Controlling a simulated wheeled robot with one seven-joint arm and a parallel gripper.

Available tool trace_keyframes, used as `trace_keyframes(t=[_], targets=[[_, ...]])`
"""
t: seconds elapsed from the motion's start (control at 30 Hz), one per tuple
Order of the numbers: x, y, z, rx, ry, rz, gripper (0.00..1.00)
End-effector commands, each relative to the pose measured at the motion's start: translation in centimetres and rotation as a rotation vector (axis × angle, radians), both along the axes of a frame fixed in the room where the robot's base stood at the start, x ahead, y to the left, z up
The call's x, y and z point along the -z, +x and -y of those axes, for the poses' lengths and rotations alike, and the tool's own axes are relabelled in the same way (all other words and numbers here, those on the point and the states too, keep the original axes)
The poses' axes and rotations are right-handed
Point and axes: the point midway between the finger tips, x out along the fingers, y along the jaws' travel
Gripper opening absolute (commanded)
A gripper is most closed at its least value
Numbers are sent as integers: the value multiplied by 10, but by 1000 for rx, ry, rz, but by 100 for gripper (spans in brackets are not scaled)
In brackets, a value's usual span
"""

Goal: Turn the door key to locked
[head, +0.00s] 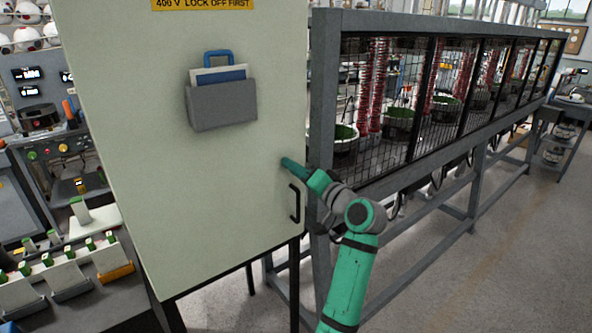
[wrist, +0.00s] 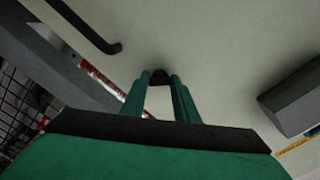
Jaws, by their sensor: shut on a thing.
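The cabinet door (head: 170,150) is a large pale panel at the left of the head view, and it fills the top of the wrist view. My gripper (head: 284,161) is at the door's right side, above the black door handle (head: 295,203). In the wrist view, my gripper's (wrist: 160,78) two green fingers close on a small dark door key (wrist: 160,74) at the door face. The fingers hide much of the key, and I cannot tell which way it is turned. In the head view the key is hidden by the gripper.
A grey document pocket (head: 222,106) with papers sticks out from the door; it shows at the right of the wrist view (wrist: 295,98). A metal frame with mesh panels (head: 440,100) stands right of the cabinet, close to my arm. Open floor (head: 500,270) lies at lower right.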

Motion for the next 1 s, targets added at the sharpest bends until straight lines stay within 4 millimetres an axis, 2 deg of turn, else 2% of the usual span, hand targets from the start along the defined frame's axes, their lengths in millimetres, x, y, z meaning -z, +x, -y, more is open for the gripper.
trace_keyframes(t=[0.53, 0.57, 0.6, 1.0], targets=[[2, 0, 2, 3, 0, -2, 5], [2, 0, 2, 3, 0, -2, 34], [2, 0, 2, 2, -1, -2, 44], [1, -4, 6, 5, -1, -1, 45]])
